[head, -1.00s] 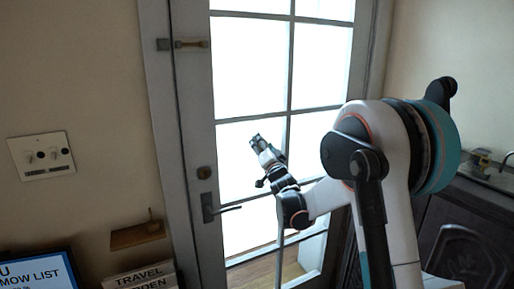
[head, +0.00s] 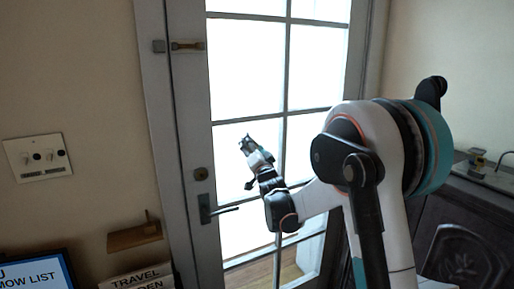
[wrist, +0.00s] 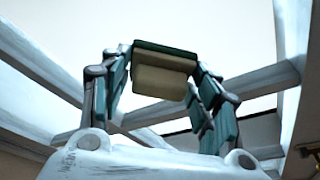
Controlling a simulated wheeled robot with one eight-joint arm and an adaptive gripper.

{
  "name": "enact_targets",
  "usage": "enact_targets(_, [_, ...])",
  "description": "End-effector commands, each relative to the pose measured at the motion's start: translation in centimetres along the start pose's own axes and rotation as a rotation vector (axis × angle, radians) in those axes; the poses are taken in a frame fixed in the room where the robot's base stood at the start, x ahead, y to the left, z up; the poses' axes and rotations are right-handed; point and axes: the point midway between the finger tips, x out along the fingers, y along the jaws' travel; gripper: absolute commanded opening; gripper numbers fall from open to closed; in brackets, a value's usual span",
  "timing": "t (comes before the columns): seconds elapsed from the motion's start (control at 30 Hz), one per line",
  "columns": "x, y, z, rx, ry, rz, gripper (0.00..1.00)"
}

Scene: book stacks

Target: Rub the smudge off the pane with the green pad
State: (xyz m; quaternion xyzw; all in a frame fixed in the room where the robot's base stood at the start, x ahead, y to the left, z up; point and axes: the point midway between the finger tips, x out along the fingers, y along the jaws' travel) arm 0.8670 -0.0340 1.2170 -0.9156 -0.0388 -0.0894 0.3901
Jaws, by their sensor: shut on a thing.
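My gripper (head: 247,144) is raised in front of the glazed door, over the left middle pane (head: 228,165). In the wrist view my gripper (wrist: 157,68) is shut on a pad (wrist: 160,80) with a dark green layer and a thicker beige layer. The pad sits between the two fingertips, with bright glass behind it. I cannot tell whether the pad touches the glass. I cannot make out the smudge in either view; the panes look plain white.
White glazing bars (head: 285,62) divide the door into several panes. A door handle (head: 222,210) sticks out left of and below my gripper. A small wooden shelf (head: 134,238) is on the left wall, and a dark cabinet (head: 462,250) stands at right.

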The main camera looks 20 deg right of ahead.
Motion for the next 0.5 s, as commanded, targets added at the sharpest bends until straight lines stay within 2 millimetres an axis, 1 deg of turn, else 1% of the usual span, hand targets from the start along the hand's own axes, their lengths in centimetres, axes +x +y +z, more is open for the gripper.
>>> enact_targets(0.03, [0.1, -0.3, 0.3, 0.001, -0.003, -0.003, 0.37])
enact_targets(0.3, [0.1, -0.3, 0.3, 0.001, -0.003, -0.004, 0.37])
enact_targets(0.37, [-0.2, -0.3, 0.2, 0.0, -0.003, -0.004, 0.37])
enact_targets(0.5, [-1.4, -0.2, -0.2, 0.001, -0.002, -0.002, 0.37])
